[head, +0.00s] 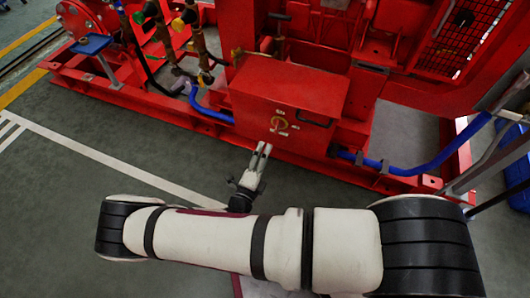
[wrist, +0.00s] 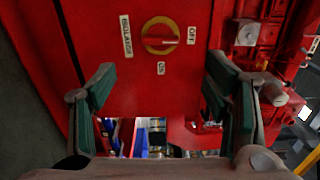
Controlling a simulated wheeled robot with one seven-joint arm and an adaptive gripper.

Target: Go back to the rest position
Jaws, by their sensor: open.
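My gripper (head: 262,152) is open and empty in front of the red box of the pumpset. In the wrist view my gripper's two fingers (wrist: 165,95) stand wide apart with green pads. Between and beyond them is a yellow rotary switch (wrist: 160,36) with a red handle. The fingers do not touch the switch. In the head view the switch (head: 279,123) shows small on the box front, just beyond the fingertips. My white arm crosses the lower part of the head view.
The red pumpset frame (head: 190,122) runs along the floor beyond my gripper. Blue hoses (head: 430,162) lie on both sides of the box. A blue bin (head: 517,180) stands at the right edge. The grey floor (head: 70,200) at the left is clear, with white line markings.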

